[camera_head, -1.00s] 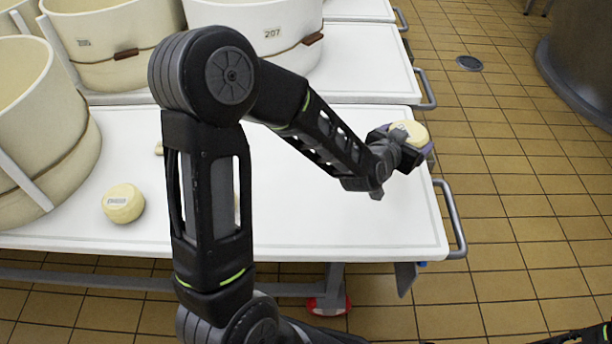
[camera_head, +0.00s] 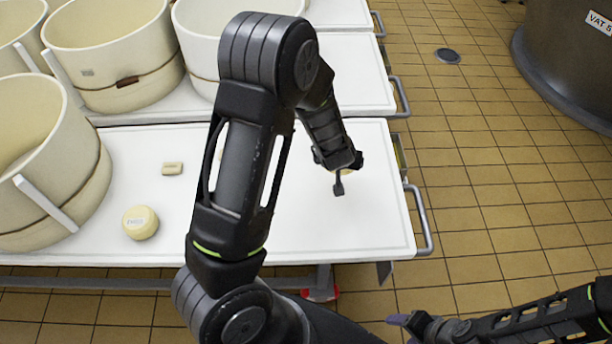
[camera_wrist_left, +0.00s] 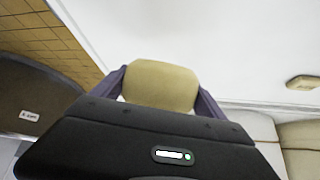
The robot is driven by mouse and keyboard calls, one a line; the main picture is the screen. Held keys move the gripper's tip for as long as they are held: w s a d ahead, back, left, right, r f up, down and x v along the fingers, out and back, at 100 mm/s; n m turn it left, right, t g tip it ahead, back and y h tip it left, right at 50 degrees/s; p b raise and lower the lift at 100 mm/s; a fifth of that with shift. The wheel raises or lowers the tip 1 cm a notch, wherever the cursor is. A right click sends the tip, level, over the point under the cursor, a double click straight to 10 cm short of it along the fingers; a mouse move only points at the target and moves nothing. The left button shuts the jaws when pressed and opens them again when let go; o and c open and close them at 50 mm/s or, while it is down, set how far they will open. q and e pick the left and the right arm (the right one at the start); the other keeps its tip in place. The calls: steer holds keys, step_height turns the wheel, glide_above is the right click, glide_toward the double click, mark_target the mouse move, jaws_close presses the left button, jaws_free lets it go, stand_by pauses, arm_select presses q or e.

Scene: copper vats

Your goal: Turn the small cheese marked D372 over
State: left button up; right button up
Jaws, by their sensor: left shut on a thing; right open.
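My left gripper (camera_head: 338,172) is shut on a small pale yellow cheese, low over the right part of the white table (camera_head: 375,220). In the head view the gripper hides most of that cheese. In the left wrist view the held cheese (camera_wrist_left: 160,85) sits between the two purple fingers, and no label shows on the side in view. Whether it touches the table I cannot tell. Another small round cheese (camera_head: 140,222) lies at the table's front left with a label on top, too small to read. My right gripper (camera_head: 400,320) is open and empty, low at right, in front of the table.
A small pale block (camera_head: 172,168) lies behind the loose cheese. Large cream hoops (camera_head: 45,160) stand along the left and back. A metal rail (camera_head: 422,220) runs along the table's right end. A dark vat (camera_head: 570,60) stands on the tiled floor at far right.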

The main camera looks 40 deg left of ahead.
arm_select(q)
steer(key=s+r+n+g+h+p, duration=0.2)
steer(key=s+n+g+h+p, duration=0.4)
steer(key=s+n+p, duration=0.4)
steer(key=s+n+h, duration=0.1)
steer(key=s+n, duration=0.2)
steer(key=s, duration=0.3)
steer(key=shift+s+d+r+n, duration=0.15)
steer(key=shift+d+r+n, duration=0.15)
steer(key=shift+r, duration=0.1)
arm_select(e)
step_height(320, 180, up, 11)
steer(key=shift+r, duration=0.2)
arm_select(q)
steer(key=shift+a+f, duration=0.1)
steer(key=shift+f+b, duration=3)
steer(key=shift+f, duration=0.75)
arm_select(e)
step_height(320, 180, down, 6)
arm_select(q)
steer(key=shift+f+b, duration=0.55)
steer(key=shift+f, duration=0.1)
arm_select(e)
steer(key=shift+f, duration=0.65)
arm_select(q)
steer(key=o, duration=1.8)
steer(key=shift+c, duration=0.2)
